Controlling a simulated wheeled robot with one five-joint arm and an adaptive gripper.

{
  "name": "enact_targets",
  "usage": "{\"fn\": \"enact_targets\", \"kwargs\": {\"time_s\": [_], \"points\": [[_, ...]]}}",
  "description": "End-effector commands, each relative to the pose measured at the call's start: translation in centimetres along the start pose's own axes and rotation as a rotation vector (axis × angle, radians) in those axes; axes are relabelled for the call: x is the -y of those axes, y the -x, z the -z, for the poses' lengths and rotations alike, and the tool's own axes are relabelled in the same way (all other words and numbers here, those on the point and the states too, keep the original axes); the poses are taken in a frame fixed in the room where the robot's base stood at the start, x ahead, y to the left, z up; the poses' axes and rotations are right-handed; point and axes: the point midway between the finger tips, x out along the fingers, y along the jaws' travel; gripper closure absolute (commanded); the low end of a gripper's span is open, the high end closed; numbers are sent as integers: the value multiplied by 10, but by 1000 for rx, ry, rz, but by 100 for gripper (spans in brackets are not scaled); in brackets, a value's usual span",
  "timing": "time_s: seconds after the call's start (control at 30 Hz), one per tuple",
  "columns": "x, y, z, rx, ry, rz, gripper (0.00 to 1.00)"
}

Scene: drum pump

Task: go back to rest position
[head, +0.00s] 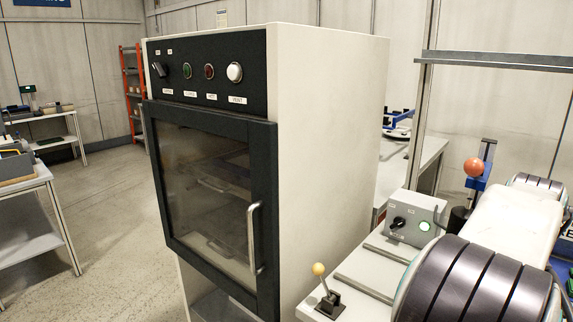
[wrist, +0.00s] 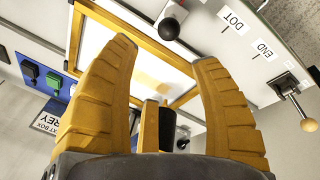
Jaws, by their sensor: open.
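My gripper (wrist: 165,52) shows in the wrist view with its yellow fingers spread wide. It is open, and nothing is held between the fingertips. Beyond the fingers is a white panel in a yellow frame (wrist: 178,100). A dark cylindrical part (wrist: 167,128) shows low between the fingers; I cannot tell what it belongs to. The head view shows my arm's dark and white links at the lower right, but not the gripper's fingers.
A tall cabinet (head: 325,130) with a shut glass door (head: 205,190) fills the middle. To its right are a control box (head: 413,218), a ball-topped lever (head: 326,290) and an orange ball (head: 474,166). In the wrist view, a black knob (wrist: 169,28) is close beyond the fingers. Floor (head: 110,200) is clear at left.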

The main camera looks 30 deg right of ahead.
Motion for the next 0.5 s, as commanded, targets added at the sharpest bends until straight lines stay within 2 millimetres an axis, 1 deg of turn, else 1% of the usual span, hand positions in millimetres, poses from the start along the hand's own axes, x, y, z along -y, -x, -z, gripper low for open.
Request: {"fn": "enact_targets", "kwargs": {"time_s": [0.03, 0.1, 0.2, 0.37, 0.47, 0.5], "points": [[2, -5, -1, 1, -98, 2, 42], [6, -14, -4, 7, -239, 8, 42], [15, -29, -10, 25, -406, 25, 42], [35, -46, -24, 55, -623, 44, 42], [53, -51, -31, 70, -730, 52, 42], [63, -52, -32, 75, -761, 57, 42]]}}
